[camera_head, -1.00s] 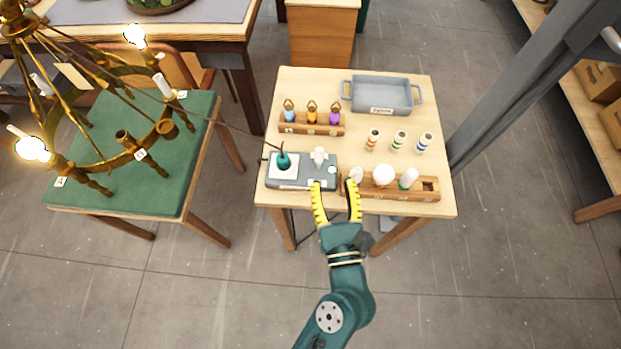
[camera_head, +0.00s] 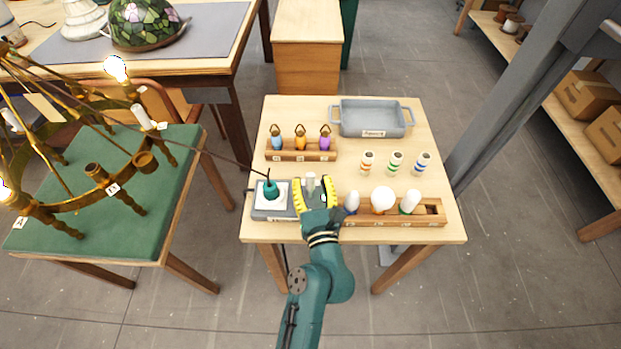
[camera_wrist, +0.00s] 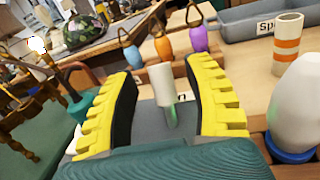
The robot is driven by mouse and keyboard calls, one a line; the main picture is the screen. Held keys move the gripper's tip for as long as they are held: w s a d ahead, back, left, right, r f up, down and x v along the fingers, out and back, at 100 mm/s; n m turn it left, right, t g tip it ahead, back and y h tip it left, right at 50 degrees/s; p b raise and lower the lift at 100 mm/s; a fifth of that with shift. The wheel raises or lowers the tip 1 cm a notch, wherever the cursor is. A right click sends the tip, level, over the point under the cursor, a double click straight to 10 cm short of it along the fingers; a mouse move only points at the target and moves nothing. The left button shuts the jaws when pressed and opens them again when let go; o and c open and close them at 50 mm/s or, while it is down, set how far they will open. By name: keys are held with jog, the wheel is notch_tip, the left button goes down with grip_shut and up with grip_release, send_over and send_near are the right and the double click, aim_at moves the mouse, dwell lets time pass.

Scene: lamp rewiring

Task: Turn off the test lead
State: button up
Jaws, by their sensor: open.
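The grey test box (camera_head: 262,208) sits at the front left of the wooden table, with a teal plug-like piece (camera_head: 270,190) on its white pad and a dark lead running from it towards the chandelier. A white upright post (camera_head: 310,182) stands on the box's right part. My gripper (camera_head: 312,188) is open, with its yellow fingers on either side of the post. In the wrist view the white post (camera_wrist: 163,84) stands between the fingers, with gaps visible on both sides. My gripper hides the box's right end. A greenish patch shows low by the post.
A wooden rack with several bulbs (camera_head: 383,199) stands close to the right of my gripper. Behind are a rack of coloured ringed pieces (camera_head: 300,141), striped cylinders (camera_head: 395,162) and a grey tray (camera_head: 372,117). The chandelier (camera_head: 95,170) with lit bulbs is at left.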

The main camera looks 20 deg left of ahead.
jog(key=shift+x, duration=0.95)
jog(key=shift+f, duration=0.1)
grip_shut()
